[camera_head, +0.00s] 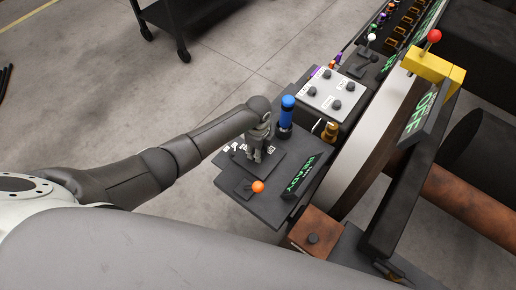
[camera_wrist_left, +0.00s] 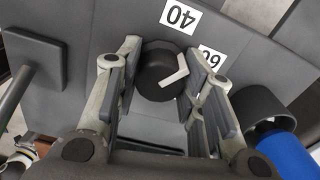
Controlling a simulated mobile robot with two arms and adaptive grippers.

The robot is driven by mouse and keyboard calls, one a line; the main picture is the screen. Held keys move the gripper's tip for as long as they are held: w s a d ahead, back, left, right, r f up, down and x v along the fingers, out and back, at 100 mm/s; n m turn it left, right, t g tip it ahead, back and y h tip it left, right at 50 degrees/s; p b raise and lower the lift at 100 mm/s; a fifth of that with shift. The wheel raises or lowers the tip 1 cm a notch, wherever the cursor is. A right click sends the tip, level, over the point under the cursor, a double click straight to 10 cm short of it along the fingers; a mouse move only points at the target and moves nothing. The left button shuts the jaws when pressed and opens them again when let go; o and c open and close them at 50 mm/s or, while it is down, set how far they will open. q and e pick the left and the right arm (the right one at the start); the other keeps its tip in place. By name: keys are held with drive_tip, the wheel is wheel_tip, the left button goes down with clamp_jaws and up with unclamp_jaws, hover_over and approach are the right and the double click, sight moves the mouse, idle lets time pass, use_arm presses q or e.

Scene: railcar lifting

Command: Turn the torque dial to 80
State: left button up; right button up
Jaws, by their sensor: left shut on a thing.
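The torque dial (camera_wrist_left: 155,72) is a black round knob with a white pointer mark, seen in the left wrist view. The mark's corner faces right, near the side of the 60 label (camera_wrist_left: 210,58). The 40 label (camera_wrist_left: 181,17) is above the knob. My left gripper (camera_head: 257,155) is over the dial panel in the head view and hides the dial there. In the left wrist view its fingers are on either side of the knob, shut on it. The 80 label cannot be made out. My right gripper is not in view.
A blue-topped post (camera_head: 287,112) stands close beside my left gripper. An orange ball knob (camera_head: 257,186) and a green-lit READY display (camera_head: 301,174) are on the near side. A grey box with black knobs (camera_head: 336,92) is behind. Open floor lies to the left.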

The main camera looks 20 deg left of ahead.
use_arm(q)
drive_tip(key=m, duration=0.4)
drive_tip(key=shift+m, duration=0.3)
drive_tip(key=m+b, duration=0.1)
drive_tip(key=m, duration=0.3)
drive_tip(key=shift+m, duration=0.3)
drive_tip(key=m+b, duration=0.1)
drive_tip(key=m, duration=0.3)
drive_tip(key=shift+w+b, duration=0.1)
drive_tip(key=shift+b, duration=0.2)
drive_tip(key=shift+m+b, duration=0.75)
drive_tip(key=shift+m, duration=1.75)
drive_tip(key=o, duration=1)
drive_tip(key=shift+o, duration=0.2)
wheel_tip(320, 180, up, 12)
